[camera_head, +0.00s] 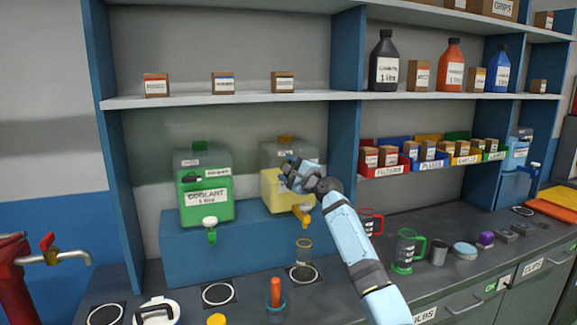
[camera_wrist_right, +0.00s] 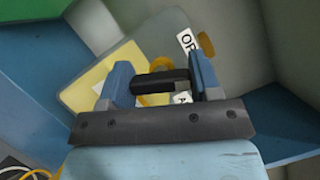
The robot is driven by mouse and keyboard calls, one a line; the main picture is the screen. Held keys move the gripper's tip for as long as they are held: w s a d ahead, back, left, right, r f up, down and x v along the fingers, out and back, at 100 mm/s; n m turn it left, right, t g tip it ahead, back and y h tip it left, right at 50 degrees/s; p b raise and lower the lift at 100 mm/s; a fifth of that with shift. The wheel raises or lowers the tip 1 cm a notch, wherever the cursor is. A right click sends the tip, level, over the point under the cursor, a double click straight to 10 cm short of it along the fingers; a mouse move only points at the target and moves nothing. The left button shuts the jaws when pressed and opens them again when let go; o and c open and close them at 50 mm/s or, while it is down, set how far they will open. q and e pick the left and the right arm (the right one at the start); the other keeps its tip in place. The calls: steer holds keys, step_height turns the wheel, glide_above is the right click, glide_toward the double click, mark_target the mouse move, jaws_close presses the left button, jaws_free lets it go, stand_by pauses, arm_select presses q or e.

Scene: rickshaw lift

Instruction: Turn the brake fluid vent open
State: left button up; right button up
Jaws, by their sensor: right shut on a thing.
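The brake fluid tank (camera_head: 274,190) is a clear box partly filled with yellow fluid, on the blue step in the shelf bay. It also fills the middle of the right wrist view (camera_wrist_right: 97,90). My right gripper (camera_head: 291,176) is at the tank's front face and hides the vent in the head view. In the right wrist view its two blue fingers (camera_wrist_right: 162,84) are shut on the black vent handle (camera_wrist_right: 160,77), which lies across between them. A partly hidden label (camera_wrist_right: 186,40) reading "OP" is beside it. My left gripper is out of view.
A yellow tap (camera_head: 302,214) sticks out below my gripper, over a clear glass (camera_head: 303,250) on a ringed pad. The green coolant tank (camera_head: 206,198) stands to the left. Mugs (camera_head: 406,252) and small items line the counter at right.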

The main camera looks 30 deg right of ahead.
steer(key=n+g+p, duration=0.1)
steer(key=n, duration=0.2)
steer(key=shift+y+p, duration=0.3)
steer(key=shift+p, duration=0.05)
steer(key=shift+f+n+g+p, duration=0.1)
steer(key=shift+n+g+p, duration=0.3)
steer(key=shift+n, duration=0.4)
steer(key=o, duration=0.9)
steer(key=s, duration=0.4)
steer(key=s+d+b, duration=0.1)
steer(key=s, duration=0.4)
steer(key=s+d, duration=0.1)
steer(key=s, duration=0.3)
steer(key=shift+s+d, duration=0.1)
steer(key=shift+s, duration=0.25)
